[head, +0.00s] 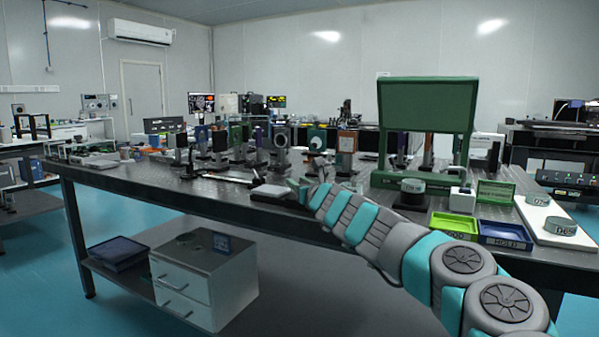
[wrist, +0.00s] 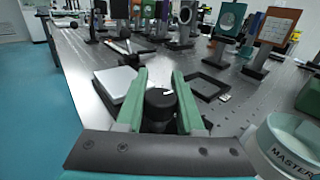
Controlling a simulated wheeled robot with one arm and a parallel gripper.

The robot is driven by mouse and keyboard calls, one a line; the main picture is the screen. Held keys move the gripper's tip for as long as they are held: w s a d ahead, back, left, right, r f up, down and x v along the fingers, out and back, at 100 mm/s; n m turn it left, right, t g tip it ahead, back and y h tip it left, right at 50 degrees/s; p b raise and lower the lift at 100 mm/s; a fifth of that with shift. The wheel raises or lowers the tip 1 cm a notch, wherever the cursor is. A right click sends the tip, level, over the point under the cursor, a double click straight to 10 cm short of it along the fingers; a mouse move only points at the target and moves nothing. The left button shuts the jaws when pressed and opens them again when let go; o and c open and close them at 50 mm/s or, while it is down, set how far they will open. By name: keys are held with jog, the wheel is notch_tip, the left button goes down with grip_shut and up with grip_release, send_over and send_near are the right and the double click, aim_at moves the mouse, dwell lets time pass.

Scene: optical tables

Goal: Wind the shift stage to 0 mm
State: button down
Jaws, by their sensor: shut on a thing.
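My gripper (wrist: 160,98) has its two green fingers on either side of a round black knob (wrist: 160,96) with a small white mark on top, near the table's front edge. The fingers are closed on the knob. In the head view my gripper (head: 303,190) is small and partly hidden by my arm, and the knob cannot be made out. A flat pale plate on a dark base (wrist: 115,82) lies just left of the fingers; it also shows in the head view (head: 272,191). Whether it belongs to the shift stage is unclear. No millimetre scale is readable.
A dark square frame (wrist: 208,86) lies right of the fingers. A round pale container marked MASTER (wrist: 290,145) stands close at the lower right. Several mounted optics stand behind. A green tray (head: 453,226) and a blue tray (head: 506,235) sit at the table's right front.

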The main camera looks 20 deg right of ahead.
jog(key=shift+a, duration=0.1)
dwell(0.4)
jog(key=c, duration=0.5)
grip_release()
jog(key=shift+s+b, duration=0.75)
jog(key=shift+s, duration=3.15)
